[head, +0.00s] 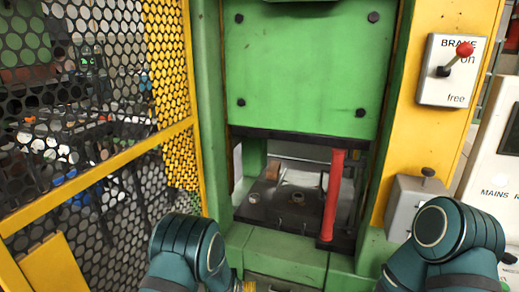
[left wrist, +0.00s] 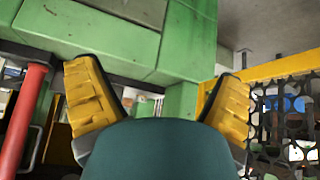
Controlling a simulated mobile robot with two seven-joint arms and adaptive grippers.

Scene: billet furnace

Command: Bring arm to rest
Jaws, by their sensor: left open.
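My left gripper (left wrist: 157,72) is open in the left wrist view, with its two ribbed yellow fingers spread apart and nothing between them. Behind the fingers is the green frame of the press (left wrist: 185,45). In the head view my left arm (head: 186,250) is bent at the lower left, in front of the press frame; a small yellow piece at the bottom edge may be a finger of its gripper. My right arm (head: 445,245) is bent at the lower right, and its gripper is out of the picture.
A green machine (head: 305,65) has an opening with a dark bed (head: 268,208) and an upright red bar (head: 334,195). A yellow-framed mesh guard (head: 95,178) stands left. A brake lever box (head: 450,85), set to on, and a grey box (head: 402,205) are right.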

